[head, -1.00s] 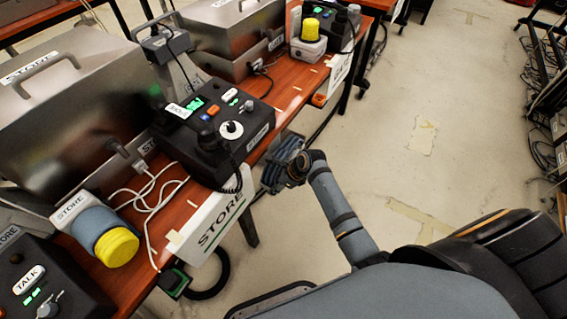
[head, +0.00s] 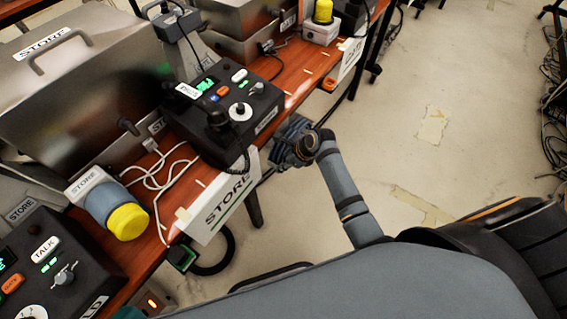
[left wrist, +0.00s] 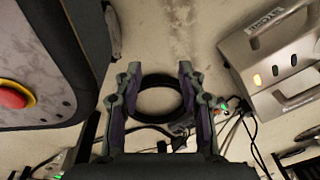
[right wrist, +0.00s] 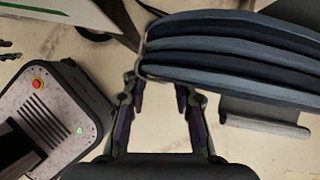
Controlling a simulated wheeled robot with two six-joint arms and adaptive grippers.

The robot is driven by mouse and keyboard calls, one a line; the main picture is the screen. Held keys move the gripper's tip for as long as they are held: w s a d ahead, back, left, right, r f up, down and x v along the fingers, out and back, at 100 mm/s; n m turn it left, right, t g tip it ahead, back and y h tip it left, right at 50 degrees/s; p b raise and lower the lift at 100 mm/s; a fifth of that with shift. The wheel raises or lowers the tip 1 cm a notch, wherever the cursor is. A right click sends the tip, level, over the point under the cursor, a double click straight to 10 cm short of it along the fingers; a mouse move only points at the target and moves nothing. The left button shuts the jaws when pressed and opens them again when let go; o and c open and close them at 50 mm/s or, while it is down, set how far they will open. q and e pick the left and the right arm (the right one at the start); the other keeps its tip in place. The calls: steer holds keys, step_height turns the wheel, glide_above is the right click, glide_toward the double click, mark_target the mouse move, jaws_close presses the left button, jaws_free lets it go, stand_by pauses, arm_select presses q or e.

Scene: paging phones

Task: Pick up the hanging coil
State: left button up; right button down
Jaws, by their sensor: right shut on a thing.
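The blue-grey coil (head: 290,131) shows as a stack of bands at the table's front edge in the head view. In the right wrist view the coil (right wrist: 240,60) fills the upper right, with a grey bracket (right wrist: 265,122) close beside it. My right gripper (head: 305,148) is at the coil. In the right wrist view its fingers (right wrist: 160,88) reach the coil's lower left part and are shut on it; the exact contact is partly hidden. My left gripper (left wrist: 157,70) is open and empty, its fingers spread above a black cable ring (left wrist: 160,97) lying lower down.
The wooden table (head: 292,82) carries a black control box (head: 228,105), metal cases (head: 85,85) and a yellow-capped device (head: 128,221). A white STORE sign (head: 222,205) hangs on its front edge. Floor right of the table is clear; cables (head: 550,100) lie at far right.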

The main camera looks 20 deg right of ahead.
arm_select(q)
steer(key=shift+s+r+p, duration=0.35)
steer(key=shift+s+p, duration=0.15)
steer(key=shift+s, duration=0.15)
steer(key=shift+s+r+p, duration=0.35)
steer(key=shift+s+p, duration=0.2)
steer(key=shift+s, duration=0.1)
steer(key=shift+s+r+p, duration=0.35)
steer(key=shift+s+p, duration=0.15)
steer(key=shift+s, duration=0.15)
arm_select(e)
steer(key=s+d+r, duration=0.1)
steer(key=s+d, duration=1)
steer(key=d, duration=0.2)
steer(key=shift+s+d, duration=0.3)
steer(key=shift+r, duration=0.1)
